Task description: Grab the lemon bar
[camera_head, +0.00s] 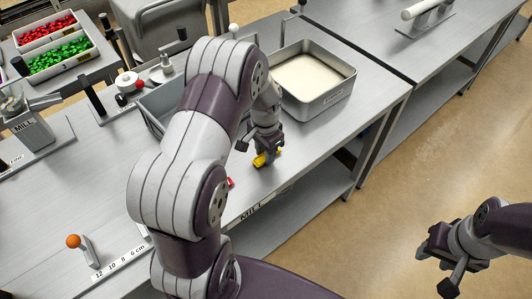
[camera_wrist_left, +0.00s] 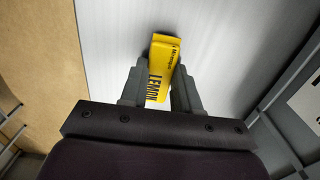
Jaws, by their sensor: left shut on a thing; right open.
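The lemon bar (camera_head: 261,160) is a small yellow block at the front part of the steel table in the head view. In the left wrist view the lemon bar (camera_wrist_left: 160,62) shows black lettering reading LEMON. My left gripper (camera_head: 265,152) is shut on it, and its two fingers (camera_wrist_left: 154,92) lie on either side of the bar. Whether the bar touches the table cannot be told. My right gripper (camera_head: 440,248) is open and empty over the floor at the lower right.
A deep steel tray (camera_head: 318,104) with pale contents stands behind the left gripper. A grey bin (camera_head: 152,118) is partly hidden by my arm. A small red thing (camera_head: 231,183) lies near the front edge. An orange-knobbed lever (camera_head: 75,241) stands at the lower left.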

